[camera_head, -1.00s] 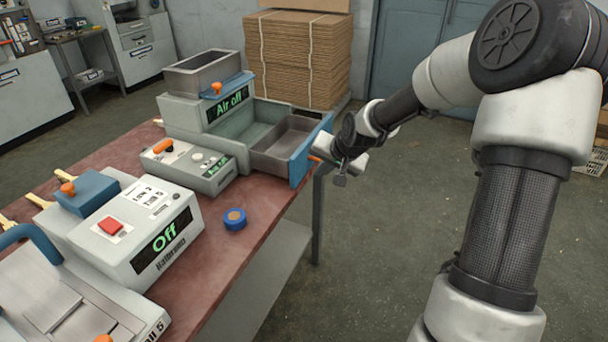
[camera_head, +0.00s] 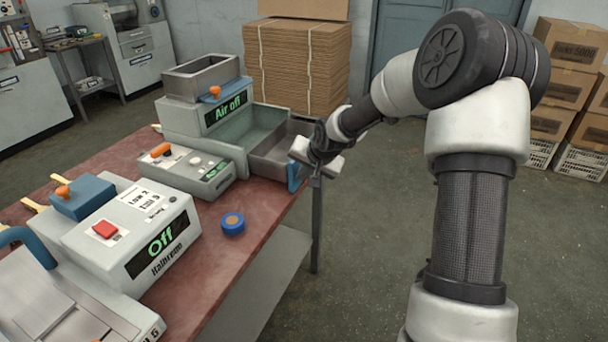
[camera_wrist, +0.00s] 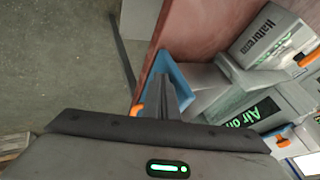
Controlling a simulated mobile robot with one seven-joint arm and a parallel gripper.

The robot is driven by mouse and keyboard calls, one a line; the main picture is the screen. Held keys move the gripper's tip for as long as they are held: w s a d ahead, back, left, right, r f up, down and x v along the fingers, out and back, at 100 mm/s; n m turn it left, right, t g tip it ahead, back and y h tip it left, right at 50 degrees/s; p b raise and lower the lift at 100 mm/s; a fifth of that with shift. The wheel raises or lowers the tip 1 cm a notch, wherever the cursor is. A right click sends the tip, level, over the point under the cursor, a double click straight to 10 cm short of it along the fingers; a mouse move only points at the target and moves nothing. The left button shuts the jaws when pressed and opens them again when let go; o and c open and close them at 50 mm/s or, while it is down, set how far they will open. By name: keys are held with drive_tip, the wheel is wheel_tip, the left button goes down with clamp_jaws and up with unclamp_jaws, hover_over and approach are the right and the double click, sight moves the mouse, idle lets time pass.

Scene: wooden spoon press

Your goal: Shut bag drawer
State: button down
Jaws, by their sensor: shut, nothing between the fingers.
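My gripper (camera_head: 298,154) is shut and empty, at the outer side of the blue front. It overlaps the front in both views; I cannot tell whether it touches.
A red-brown table (camera_head: 255,215) carries the machine, a grey control box (camera_head: 186,170), the "Off" sealer (camera_head: 130,235) and a blue roll (camera_head: 232,223). Stacked flat cardboard (camera_head: 298,65) stands behind.

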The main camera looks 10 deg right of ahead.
sight(255, 164)
drive_tip(key=w+a, duration=0.2)
drive_tip(key=a, duration=0.2)
drive_tip(key=w+a+b, duration=0.1)
drive_tip(key=w+a, duration=0.2)
drive_tip(key=a, duration=0.1)
drive_tip(key=w+a+b, duration=0.1)
drive_tip(key=w+a, duration=0.2)
drive_tip(key=a, duration=0.1)
drive_tip(key=shift+w, duration=0.25)
drive_tip(key=shift+w+a+r, duration=0.15)
drive_tip(key=shift+w+a, duration=0.05)
